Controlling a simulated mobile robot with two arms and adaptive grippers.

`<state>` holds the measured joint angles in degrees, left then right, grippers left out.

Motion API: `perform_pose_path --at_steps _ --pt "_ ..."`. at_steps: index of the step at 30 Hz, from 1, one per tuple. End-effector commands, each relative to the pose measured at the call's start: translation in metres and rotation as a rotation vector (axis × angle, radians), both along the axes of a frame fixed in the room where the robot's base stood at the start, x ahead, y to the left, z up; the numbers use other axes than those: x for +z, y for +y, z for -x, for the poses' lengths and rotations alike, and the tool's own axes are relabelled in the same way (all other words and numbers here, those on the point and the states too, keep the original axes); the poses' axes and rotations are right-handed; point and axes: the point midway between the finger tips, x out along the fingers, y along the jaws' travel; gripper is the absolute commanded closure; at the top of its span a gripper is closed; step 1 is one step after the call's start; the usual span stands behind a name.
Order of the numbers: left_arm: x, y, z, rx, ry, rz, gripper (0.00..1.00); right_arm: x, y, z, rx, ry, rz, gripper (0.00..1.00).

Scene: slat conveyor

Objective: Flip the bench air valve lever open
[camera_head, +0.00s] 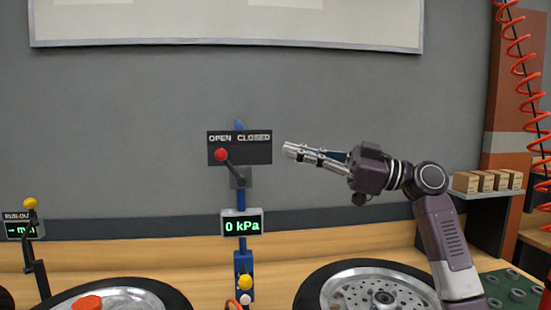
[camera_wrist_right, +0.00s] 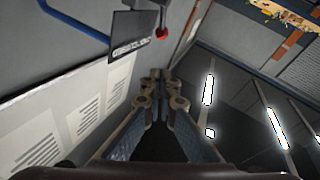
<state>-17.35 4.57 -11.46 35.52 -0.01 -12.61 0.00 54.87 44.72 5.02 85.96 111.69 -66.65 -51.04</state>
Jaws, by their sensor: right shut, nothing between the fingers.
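The valve lever (camera_head: 230,172) has a red knob (camera_head: 221,154) and leans to the left, with the knob under the word OPEN on a dark sign plate (camera_head: 257,155). The word CLOSED is on the plate's right half. The red knob also shows in the right wrist view (camera_wrist_right: 162,32), beyond the fingertips. A gauge (camera_head: 242,223) below reads 0 kPa. My right gripper (camera_head: 286,150) is shut and empty, to the right of the sign plate and apart from the lever; its fingers also show in the wrist view (camera_wrist_right: 160,74). My left gripper is not in view.
A blue post (camera_head: 241,199) carries the plate and gauge above the wooden bench. Two wheels with tyres (camera_head: 340,290) lie at the front. A yellow-knobbed lever (camera_head: 30,203) stands at the far left. Small boxes (camera_head: 487,181) sit on a shelf at the right, near a red coiled hose (camera_head: 520,50).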

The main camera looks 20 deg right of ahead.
Motion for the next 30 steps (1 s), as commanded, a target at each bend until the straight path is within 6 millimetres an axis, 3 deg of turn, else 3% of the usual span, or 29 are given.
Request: perform_pose_path --at_steps 12,19,30 --pt "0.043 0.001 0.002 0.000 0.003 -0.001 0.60 0.022 0.071 -0.049 0.003 0.002 0.001 1.00" --pt "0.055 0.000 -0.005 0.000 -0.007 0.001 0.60 0.001 0.086 -0.069 0.001 0.004 -0.001 1.00" --pt "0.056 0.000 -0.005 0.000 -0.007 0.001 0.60 -0.005 0.090 -0.074 0.001 0.003 0.001 1.00"
